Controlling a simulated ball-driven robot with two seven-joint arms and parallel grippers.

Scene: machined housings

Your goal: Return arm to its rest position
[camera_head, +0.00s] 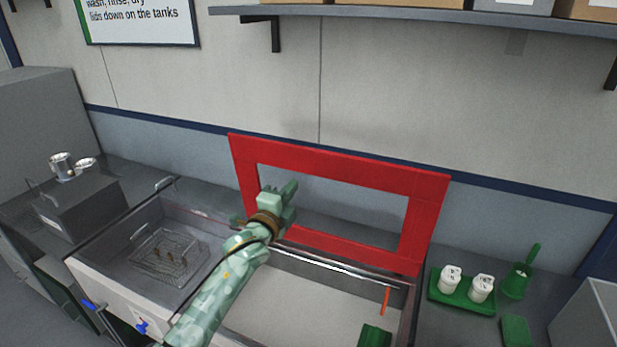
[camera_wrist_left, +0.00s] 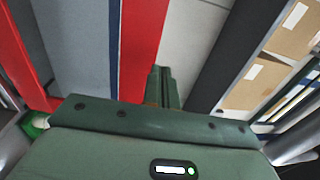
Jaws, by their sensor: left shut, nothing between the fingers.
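My left arm comes in from the lower left in the head view and reaches over the sinks. Its left gripper (camera_head: 290,188) is in front of the red frame (camera_head: 345,160), in the air above the back edge of the tanks. The gripper is shut and empty. In the left wrist view the closed fingers (camera_wrist_left: 163,88) point toward the wall and shelf, with red strips of the frame on the left. My right gripper is not in view.
The left tank (camera_head: 205,215) holds a wire basket (camera_head: 170,255). The right tank (camera_head: 290,300) has an orange stick (camera_head: 385,300) and a green block (camera_head: 375,337). A green tray (camera_head: 462,303) with two white containers stands at right. A shelf (camera_head: 430,17) with boxes overhangs above.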

